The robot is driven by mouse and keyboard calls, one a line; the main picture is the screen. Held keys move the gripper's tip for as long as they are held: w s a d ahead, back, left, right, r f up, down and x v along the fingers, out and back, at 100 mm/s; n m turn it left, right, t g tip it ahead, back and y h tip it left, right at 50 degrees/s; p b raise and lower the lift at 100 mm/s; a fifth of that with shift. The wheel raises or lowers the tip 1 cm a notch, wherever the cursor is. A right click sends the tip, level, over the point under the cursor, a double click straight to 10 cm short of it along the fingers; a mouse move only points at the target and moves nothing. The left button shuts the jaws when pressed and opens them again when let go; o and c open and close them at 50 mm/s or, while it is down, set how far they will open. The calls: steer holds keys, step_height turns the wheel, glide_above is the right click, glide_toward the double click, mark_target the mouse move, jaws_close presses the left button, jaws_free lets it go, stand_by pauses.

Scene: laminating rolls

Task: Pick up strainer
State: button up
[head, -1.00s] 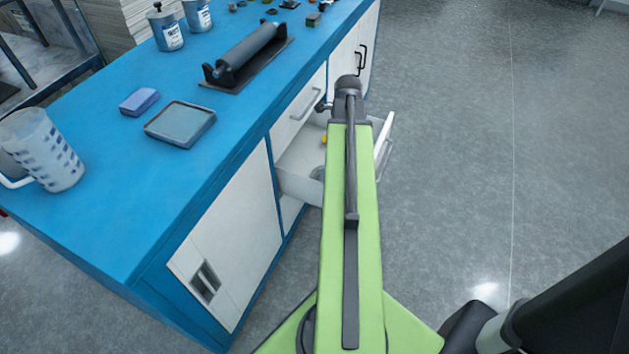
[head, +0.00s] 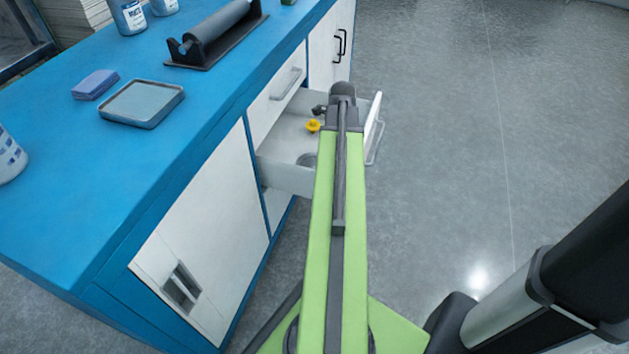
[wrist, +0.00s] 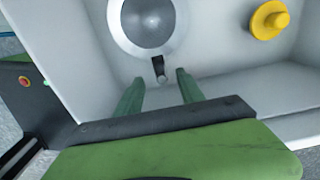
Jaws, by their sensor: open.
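The strainer (wrist: 146,22) lies in the open white drawer, at the top of the wrist view. It has a round grey bowl with a bright rim and a short dark handle pointing toward my gripper (wrist: 158,77). My gripper is open, its two green fingers on either side of the handle end in the picture. I cannot tell the height of the fingers over the handle. In the head view, part of the strainer (head: 306,160) shows in the drawer beside my arm, which hides the rest. My gripper's fingers are hidden there.
The open drawer (head: 284,179) has walls close around the strainer. A yellow knob-like object (wrist: 268,20) lies to its right in the wrist view. The blue worktop (head: 160,160) holds a tray (head: 142,103), a blue block (head: 95,84) and a roller (head: 215,32).

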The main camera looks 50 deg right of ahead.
step_height(320, 180, down, 7)
steer(key=b, duration=0.5)
steer(key=shift+s+b, duration=0.1)
steer(key=shift+b, duration=0.25)
steer(key=shift+r, duration=0.25)
jaws_close()
